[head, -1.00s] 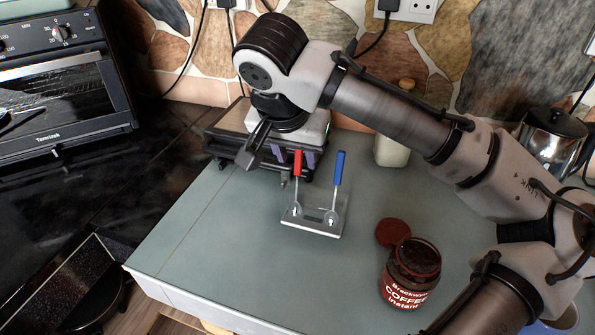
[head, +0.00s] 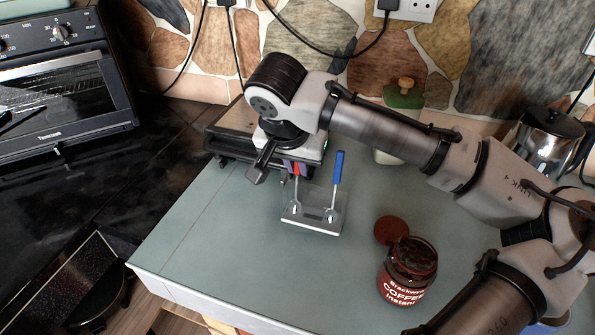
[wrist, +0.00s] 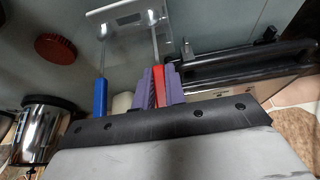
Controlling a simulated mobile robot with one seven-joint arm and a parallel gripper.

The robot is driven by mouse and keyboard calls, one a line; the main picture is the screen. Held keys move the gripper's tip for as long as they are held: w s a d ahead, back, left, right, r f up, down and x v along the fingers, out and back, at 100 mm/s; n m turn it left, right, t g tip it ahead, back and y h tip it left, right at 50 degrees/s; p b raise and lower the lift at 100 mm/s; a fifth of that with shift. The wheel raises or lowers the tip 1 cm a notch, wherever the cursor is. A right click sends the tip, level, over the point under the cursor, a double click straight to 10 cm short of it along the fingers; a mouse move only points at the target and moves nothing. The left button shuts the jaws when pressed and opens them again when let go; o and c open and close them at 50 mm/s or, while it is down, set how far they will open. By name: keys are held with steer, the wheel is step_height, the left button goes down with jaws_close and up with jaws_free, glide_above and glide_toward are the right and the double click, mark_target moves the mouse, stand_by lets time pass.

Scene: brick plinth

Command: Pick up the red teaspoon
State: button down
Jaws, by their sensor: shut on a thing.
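The red teaspoon (head: 297,177) stands with its handle up in a clear stand (head: 311,222). My gripper (head: 294,168) is at the top of its handle. In the wrist view, the purple fingers (wrist: 161,88) are shut on the red handle (wrist: 159,84), one on each side. The spoon's metal shaft runs on down to the stand, and its bowl appears still in it. A blue-handled teaspoon (head: 338,168) stands beside it on the right in the same stand, and it also shows in the wrist view (wrist: 100,96).
A coffee jar (head: 408,272) stands at the right front, with a dark red lid (head: 391,230) behind it. A black-and-grey appliance (head: 222,143) is close behind my gripper. A metal pot (head: 548,140) stands at the far right. The left front counter is clear.

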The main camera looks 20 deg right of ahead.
steer(key=shift+r, duration=0.1)
step_height(320, 180, up, 20)
steer(key=b, duration=0.1)
stand_by(0.8)
stand_by(0.7)
